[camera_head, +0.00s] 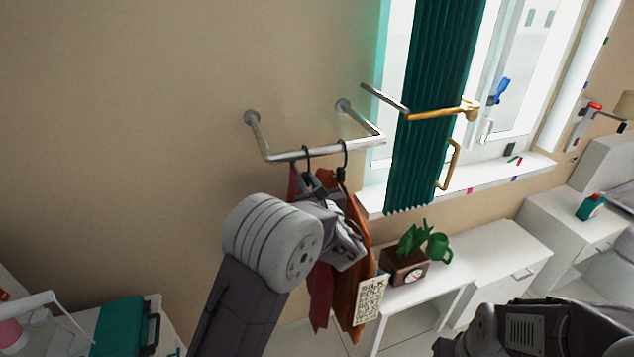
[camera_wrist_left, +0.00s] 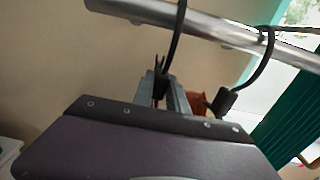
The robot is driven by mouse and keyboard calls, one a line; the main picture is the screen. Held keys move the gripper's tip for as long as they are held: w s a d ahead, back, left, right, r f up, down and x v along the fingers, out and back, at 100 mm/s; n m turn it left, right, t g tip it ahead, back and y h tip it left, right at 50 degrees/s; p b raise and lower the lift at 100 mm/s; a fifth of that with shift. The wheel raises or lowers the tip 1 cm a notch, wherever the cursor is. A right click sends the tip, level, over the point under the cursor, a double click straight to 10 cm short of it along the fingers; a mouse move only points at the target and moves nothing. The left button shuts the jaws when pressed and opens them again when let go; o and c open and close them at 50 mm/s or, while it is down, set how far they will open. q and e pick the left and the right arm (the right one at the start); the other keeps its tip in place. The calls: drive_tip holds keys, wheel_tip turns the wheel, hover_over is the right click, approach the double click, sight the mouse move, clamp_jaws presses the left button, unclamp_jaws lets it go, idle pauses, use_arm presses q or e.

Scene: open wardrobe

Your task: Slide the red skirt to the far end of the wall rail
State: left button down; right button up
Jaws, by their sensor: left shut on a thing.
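The silver wall rail (camera_head: 325,150) stands out from the beige wall on two mounts and also shows in the left wrist view (camera_wrist_left: 225,30). The dark red skirt (camera_head: 320,303) hangs from it on a black hanger, partly hidden behind my left arm. My left gripper (camera_head: 316,187) is just below the rail, shut on the skirt's hanger (camera_wrist_left: 161,84) under its hook. The hook is still over the rail. An orange-brown garment (camera_head: 352,285) hangs close beside the skirt, to the right, on its own hanger (camera_wrist_left: 223,100). My right gripper's fingers are out of view.
The rail's left part is bare.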

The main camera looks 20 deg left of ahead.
use_arm(q)
drive_tip(key=shift+s+a+b, duration=0.4)
drive_tip(key=shift+s+a, duration=0.1)
drive_tip(key=shift+a, duration=0.2)
drive_tip(key=shift+s+a+b, duration=0.4)
drive_tip(key=shift+s+a, duration=0.05)
drive_tip(key=shift+a, duration=0.25)
drive_tip(key=c, duration=1.7)
unclamp_jaws()
drive_tip(key=shift+s+a, duration=0.15)
drive_tip(key=shift+a, duration=0.05)
drive_tip(key=o, duration=0.5)
drive_tip(key=shift+c, duration=0.2)
drive_tip(key=shift+d, duration=0.1)
drive_tip(key=b+v, duration=0.3)
drive_tip(key=v, duration=0.6)
